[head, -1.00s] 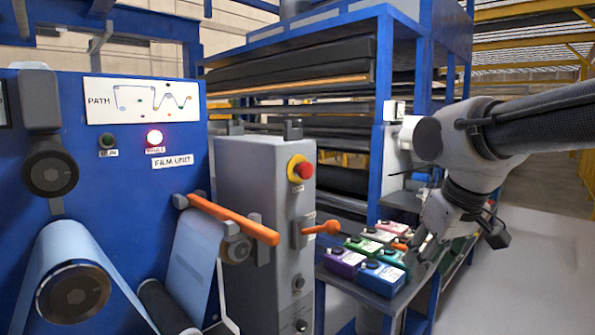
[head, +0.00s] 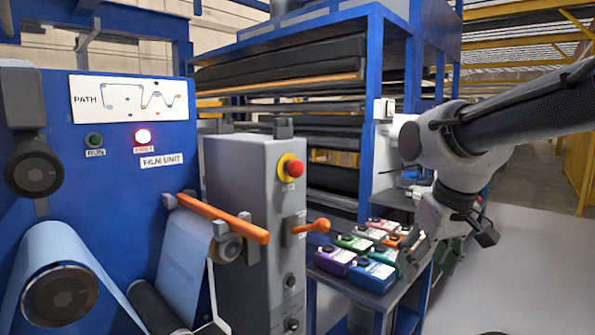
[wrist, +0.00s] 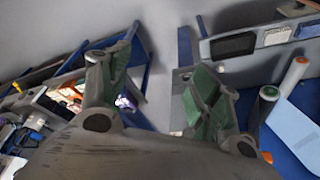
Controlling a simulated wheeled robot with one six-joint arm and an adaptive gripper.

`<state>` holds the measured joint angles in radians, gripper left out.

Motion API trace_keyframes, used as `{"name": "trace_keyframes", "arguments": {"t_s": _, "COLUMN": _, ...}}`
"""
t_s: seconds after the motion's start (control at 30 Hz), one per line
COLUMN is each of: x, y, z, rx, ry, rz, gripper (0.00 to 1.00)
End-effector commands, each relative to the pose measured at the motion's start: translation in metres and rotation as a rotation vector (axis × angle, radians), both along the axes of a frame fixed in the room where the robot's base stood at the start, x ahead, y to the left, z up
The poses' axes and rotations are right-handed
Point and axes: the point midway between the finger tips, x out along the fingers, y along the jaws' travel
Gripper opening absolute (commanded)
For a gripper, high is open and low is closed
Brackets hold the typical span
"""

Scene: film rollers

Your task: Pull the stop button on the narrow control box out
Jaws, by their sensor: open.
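The narrow grey control box (head: 250,190) stands in the middle of the head view, beside the blue film unit. Its stop button (head: 293,169) is a red knob on a yellow base near the top of the front face. My gripper (head: 425,245) is to the right of the box, above the shelf of coloured boxes and apart from the button. In the wrist view my gripper (wrist: 155,100) shows two green-padded fingers spread wide, with nothing between them. Whether the button is in or out cannot be told.
An orange-knobbed lever (head: 312,227) juts from the box below the button. An orange bar (head: 222,218) sticks out at its left. Several coloured boxes (head: 371,275) sit on a low shelf. Open floor (head: 510,270) lies at the right.

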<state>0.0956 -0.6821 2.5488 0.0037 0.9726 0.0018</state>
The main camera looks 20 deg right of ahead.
Motion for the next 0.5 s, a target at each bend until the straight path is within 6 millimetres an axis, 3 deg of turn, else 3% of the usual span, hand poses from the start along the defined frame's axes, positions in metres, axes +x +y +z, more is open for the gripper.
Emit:
{"name": "trace_keyframes", "arguments": {"t_s": 0.07, "x": 0.002, "y": -0.001, "z": -0.015, "rx": 0.070, "ry": 0.057, "rz": -0.088, "gripper": 0.63}}
{"name": "trace_keyframes", "arguments": {"t_s": 0.27, "x": 0.024, "y": 0.048, "z": -0.043, "rx": 0.484, "ry": 0.138, "rz": -0.430, "gripper": 0.63}}
{"name": "trace_keyframes", "arguments": {"t_s": 0.37, "x": 0.052, "y": 0.079, "z": -0.041, "rx": 0.745, "ry": 0.159, "rz": -0.646, "gripper": 0.63}}
{"name": "trace_keyframes", "arguments": {"t_s": 0.5, "x": 0.117, "y": 0.113, "z": -0.015, "rx": 1.178, "ry": 0.173, "rz": -0.980, "gripper": 0.63}}
